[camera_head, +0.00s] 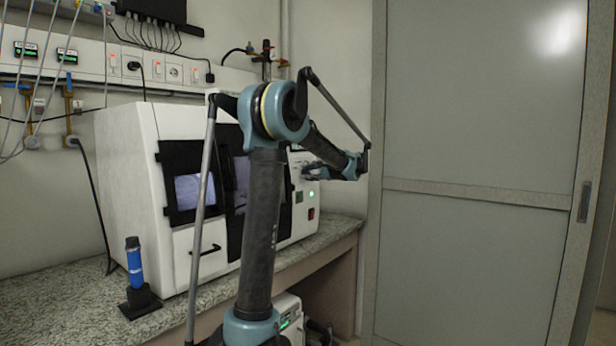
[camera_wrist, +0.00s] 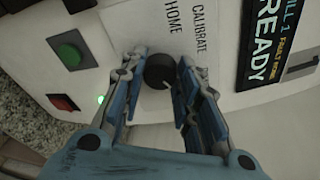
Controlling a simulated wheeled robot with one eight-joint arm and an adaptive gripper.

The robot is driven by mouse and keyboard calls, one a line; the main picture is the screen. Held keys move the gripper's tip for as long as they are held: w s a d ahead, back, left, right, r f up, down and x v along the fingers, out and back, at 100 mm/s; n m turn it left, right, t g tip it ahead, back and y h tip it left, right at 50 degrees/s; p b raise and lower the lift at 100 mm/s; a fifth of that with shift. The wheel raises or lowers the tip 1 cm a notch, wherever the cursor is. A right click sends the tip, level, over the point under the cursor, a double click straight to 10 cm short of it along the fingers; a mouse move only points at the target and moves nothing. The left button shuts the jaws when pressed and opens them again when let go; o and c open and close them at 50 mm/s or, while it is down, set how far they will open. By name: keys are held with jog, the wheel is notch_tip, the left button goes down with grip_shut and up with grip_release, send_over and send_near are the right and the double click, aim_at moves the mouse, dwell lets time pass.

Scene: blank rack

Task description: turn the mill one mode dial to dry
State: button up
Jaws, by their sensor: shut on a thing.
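The mill (camera_head: 130,150) is a large white machine with dark windows, standing on the counter. Its mode dial (camera_wrist: 158,70) is a black round knob on the white panel in the wrist view. The labels HOME and CALIBRATE show beside it; I see no DRY label. My gripper (camera_wrist: 160,76) has its two fingers on either side of the dial, shut on it. In the head view my gripper (camera_head: 318,171) is at the panel on the machine's right side, and my arm hides part of the machine's front. The dial is hidden there.
A green button (camera_wrist: 73,51) and a red switch (camera_wrist: 63,102) sit left of the dial in the wrist view. A display (camera_wrist: 262,45) reads READY. A blue cylinder (camera_head: 134,262) stands in a black holder on the speckled counter (camera_head: 60,300). A sliding door (camera_head: 470,130) is at right.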

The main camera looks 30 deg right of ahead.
jog(key=shift+s+d+f+m, duration=0.1)
jog(key=shift+f+m, duration=0.05)
jog(key=shift+m, duration=0.25)
jog(key=o, duration=1.1)
jog(key=v, duration=1.1)
jog(key=shift+s+d, duration=0.1)
jog(key=shift+s, duration=0.25)
